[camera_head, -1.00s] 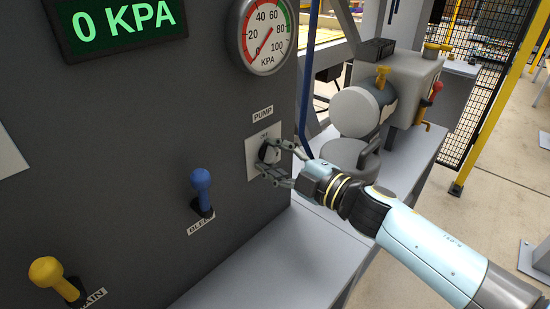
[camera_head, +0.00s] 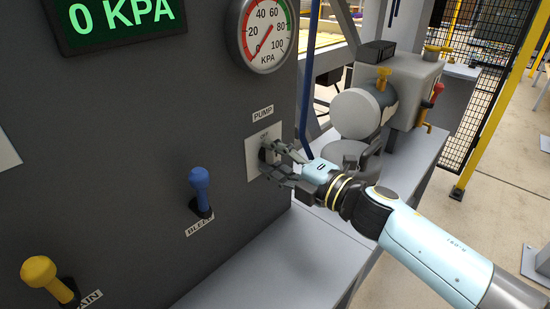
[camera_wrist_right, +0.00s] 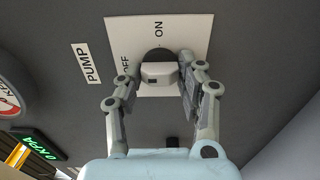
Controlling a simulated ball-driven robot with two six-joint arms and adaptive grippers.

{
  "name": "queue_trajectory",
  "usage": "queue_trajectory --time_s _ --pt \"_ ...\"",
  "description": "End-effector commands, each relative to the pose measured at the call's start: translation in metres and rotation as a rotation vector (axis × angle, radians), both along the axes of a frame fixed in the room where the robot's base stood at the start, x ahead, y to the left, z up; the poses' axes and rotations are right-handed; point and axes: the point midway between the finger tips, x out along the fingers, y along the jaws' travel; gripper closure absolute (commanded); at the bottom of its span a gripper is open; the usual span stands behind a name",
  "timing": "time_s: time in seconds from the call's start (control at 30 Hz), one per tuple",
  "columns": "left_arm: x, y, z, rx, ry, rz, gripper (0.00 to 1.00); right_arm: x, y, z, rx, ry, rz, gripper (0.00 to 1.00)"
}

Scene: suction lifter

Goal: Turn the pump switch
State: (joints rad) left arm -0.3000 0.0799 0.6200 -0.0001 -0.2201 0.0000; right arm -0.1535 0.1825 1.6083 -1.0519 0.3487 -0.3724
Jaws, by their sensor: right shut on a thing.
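The pump switch is a knob on a pale plate (camera_head: 252,160) set in the dark panel, under a PUMP label (camera_head: 263,113). My right gripper (camera_head: 272,160) is shut on the knob, with a finger on each side of it. In the right wrist view the knob (camera_wrist_right: 158,72) is a light grey block on a dark round base, between the two fingers. The words OFF and ON show on the plate (camera_wrist_right: 185,35) in that view. Which word the knob points to, I cannot tell. My left gripper is out of view.
A green display (camera_head: 118,18) reads 0 KPA, and the dial gauge (camera_head: 262,35) needle sits near 0. A blue BLEED lever (camera_head: 200,180) and a yellow lever (camera_head: 40,270) stick out of the panel left of the switch. A pump unit (camera_head: 362,110) stands behind my right arm.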

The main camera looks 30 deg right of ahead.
Motion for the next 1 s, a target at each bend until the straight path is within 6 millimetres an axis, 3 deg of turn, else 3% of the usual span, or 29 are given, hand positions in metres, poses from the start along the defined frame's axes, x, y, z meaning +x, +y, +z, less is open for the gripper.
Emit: queue_trajectory --time_s 0.23,0.27,0.4,0.77,1.0 --pt "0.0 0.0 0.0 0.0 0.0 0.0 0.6 -0.001 0.0 -0.002 -0.001 0.003 0.001 0.94" --pt "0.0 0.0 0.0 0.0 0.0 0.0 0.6 -0.001 0.0 -0.002 -0.001 0.003 0.001 0.59" --pt "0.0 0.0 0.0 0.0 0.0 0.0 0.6 -0.001 0.0 -0.002 -0.001 0.003 0.001 0.41" --pt "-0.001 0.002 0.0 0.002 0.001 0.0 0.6 -0.006 -0.002 -0.002 -0.002 0.003 0.001 0.4" --pt "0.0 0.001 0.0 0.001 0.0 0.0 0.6 -0.05 -0.017 -0.002 -0.003 0.006 0.002 0.4"
